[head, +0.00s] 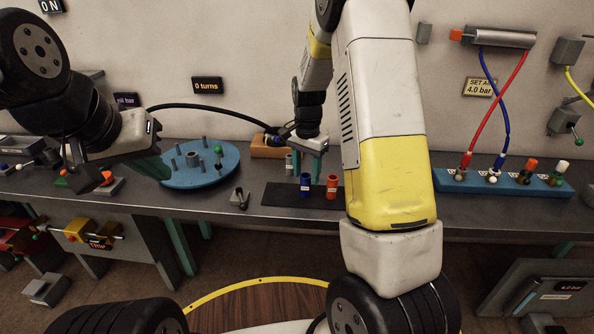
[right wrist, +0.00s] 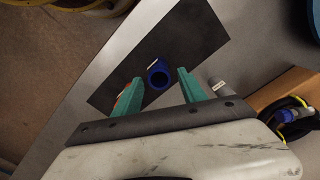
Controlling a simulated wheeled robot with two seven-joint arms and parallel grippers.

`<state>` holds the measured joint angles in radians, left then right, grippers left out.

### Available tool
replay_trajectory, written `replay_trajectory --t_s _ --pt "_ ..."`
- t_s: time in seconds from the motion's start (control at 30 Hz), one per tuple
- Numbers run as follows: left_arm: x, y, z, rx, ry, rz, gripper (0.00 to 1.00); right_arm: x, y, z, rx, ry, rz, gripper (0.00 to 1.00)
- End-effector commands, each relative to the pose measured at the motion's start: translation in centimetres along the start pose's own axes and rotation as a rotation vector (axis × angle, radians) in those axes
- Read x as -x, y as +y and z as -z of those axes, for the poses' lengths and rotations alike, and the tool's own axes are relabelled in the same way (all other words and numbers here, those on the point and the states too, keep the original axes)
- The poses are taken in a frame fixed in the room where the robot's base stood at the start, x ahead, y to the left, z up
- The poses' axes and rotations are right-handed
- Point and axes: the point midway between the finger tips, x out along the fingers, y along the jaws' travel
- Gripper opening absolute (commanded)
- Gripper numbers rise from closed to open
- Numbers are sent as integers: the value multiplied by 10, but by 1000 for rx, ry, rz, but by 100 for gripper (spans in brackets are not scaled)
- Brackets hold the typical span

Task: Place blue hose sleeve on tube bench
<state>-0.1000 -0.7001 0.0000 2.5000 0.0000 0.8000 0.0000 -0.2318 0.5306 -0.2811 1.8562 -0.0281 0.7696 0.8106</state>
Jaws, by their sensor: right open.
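The blue hose sleeve (head: 305,185) stands upright on a dark mat (head: 278,197) on the tube bench (head: 225,200). My right gripper (head: 306,164) is open, pointing down just above and behind the sleeve. In the right wrist view, the blue sleeve (right wrist: 159,74) shows its open end between the two teal fingers (right wrist: 161,88), with gaps on both sides. My left gripper (head: 150,168) is over the bench at the left, beside the round blue plate. Its fingers are partly hidden, so I cannot tell its opening.
An orange sleeve (head: 332,186) stands close right of the blue one, and a grey sleeve (head: 289,163) stands behind. A round blue plate (head: 212,178) with pegs is left. A wooden block (head: 268,146) with a black hose is behind. A blue manifold (head: 455,182) stands right.

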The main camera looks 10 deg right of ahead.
Motion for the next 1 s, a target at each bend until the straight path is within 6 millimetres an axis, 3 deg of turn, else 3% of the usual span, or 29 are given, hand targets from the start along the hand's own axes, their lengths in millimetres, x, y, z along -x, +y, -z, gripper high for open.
replay_trajectory --t_s 0.2,0.57,0.77,1.0 --pt "0 0 0 0 0 0 0 47 0 0 -1 2 4 49" --pt "0 0 0 0 0 0 0 91 7 -7 33 2 34 49" --pt "0 0 0 0 0 0 0 151 41 -44 206 41 175 49" --pt "0 0 0 0 0 0 0 207 98 -109 487 175 329 49"
